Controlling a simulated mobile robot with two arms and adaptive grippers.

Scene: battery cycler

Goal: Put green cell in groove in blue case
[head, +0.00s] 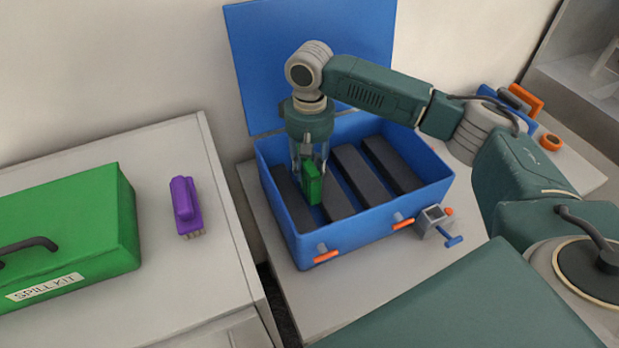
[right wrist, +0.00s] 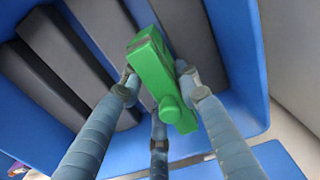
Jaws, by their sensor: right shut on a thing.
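The green cell (head: 313,184) is a flat upright block over the left part of the open blue case (head: 375,221). It also shows in the right wrist view (right wrist: 152,66), with a round knob at its near end. My right gripper (head: 309,160) points down into the case and is shut on the cell, with fingers on both sides of it. Long dark bars (head: 352,180) lie in the case with grooves between them. The cell's lower end is near the gap between the two leftmost bars; I cannot tell if it touches them. My left gripper is not in view.
The case's blue lid (head: 255,70) stands open behind. Orange latches (head: 327,257) and a small grey clamp (head: 434,219) are at its front. A green spill kit (head: 90,220) and a purple brush (head: 184,205) rest on the left counter. Blue and orange items (head: 526,97) lie at right.

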